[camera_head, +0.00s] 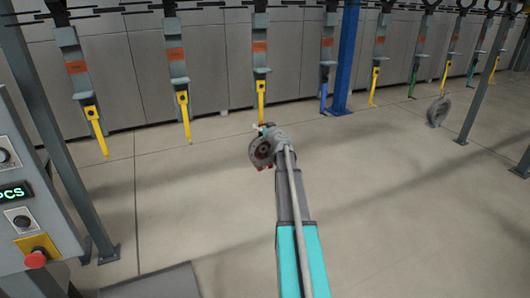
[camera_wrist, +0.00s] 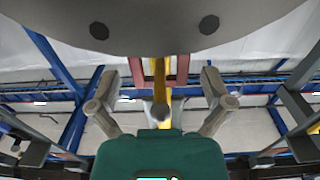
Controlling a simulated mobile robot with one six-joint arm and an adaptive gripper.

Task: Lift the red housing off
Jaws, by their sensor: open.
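The red housing (camera_wrist: 183,70) shows in the wrist view as an open red frame ahead of my gripper, with the yellow hook (camera_wrist: 160,65) running through its middle. My gripper (camera_wrist: 160,82) is open, one grey finger on each side of the housing and hook. I cannot tell whether the fingers touch the housing. A large grey rounded shape covers the top of the wrist view and hides the housing's upper part. In the head view, small dark red patches of the housing (camera_head: 262,168) show at the end of my outstretched arm, below a yellow hook (camera_head: 261,92).
Several other yellow, blue and green hooks hang in a row from the overhead conveyor. A grey disc (camera_head: 437,110) hangs at the right. A control panel (camera_head: 28,200) stands at the left. The floor between is clear.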

